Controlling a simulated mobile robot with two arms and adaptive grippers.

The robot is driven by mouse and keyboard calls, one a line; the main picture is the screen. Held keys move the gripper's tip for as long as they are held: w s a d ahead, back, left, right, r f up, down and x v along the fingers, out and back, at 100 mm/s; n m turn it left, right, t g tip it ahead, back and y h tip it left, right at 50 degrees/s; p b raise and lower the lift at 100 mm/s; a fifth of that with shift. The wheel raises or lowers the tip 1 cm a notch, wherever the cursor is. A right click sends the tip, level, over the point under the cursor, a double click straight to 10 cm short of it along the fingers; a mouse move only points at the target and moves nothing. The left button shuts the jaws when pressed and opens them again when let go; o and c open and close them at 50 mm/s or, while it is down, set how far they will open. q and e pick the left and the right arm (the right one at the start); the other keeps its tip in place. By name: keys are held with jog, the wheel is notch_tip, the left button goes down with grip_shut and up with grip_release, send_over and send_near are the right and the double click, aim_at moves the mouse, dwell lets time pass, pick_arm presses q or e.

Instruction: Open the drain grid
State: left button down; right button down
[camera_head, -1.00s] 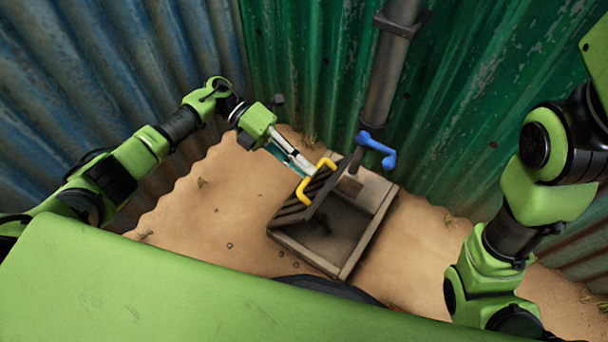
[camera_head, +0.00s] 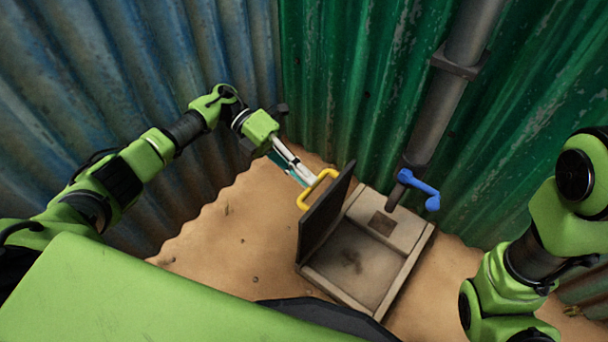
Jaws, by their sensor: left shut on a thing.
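The drain grid (camera_head: 325,212) is a dark panel standing steeply raised along the left edge of the drain box (camera_head: 412,232). Its yellow handle (camera_head: 306,194) is on the grid's left face. My left gripper (camera_head: 306,180) is shut on the yellow handle, at the upper left of the grid. The inside of the box (camera_head: 350,262) shows as an empty-looking grey basin. My right arm is in view at the right, but its gripper is outside the picture.
A grey pipe (camera_head: 440,110) with a blue lever (camera_head: 420,188) comes down behind the box. A green corrugated wall (camera_head: 345,80) and a blue one (camera_head: 130,60) meet behind my left arm. Sandy ground (camera_head: 215,245) is clear left of the box.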

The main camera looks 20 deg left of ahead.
pick_arm(q)
notch_tip(320, 180, down, 2)
jog(key=shift+s+a+f, duration=0.1)
jog(key=c, duration=2.2)
grip_release()
jog(key=shift+c, duration=0.2)
jog(key=shift+o, duration=0.7)
jog(key=shift+f, duration=0.1)
jog(key=shift+r, duration=0.2)
notch_tip(320, 180, up, 10)
jog(key=shift+r, duration=0.25)
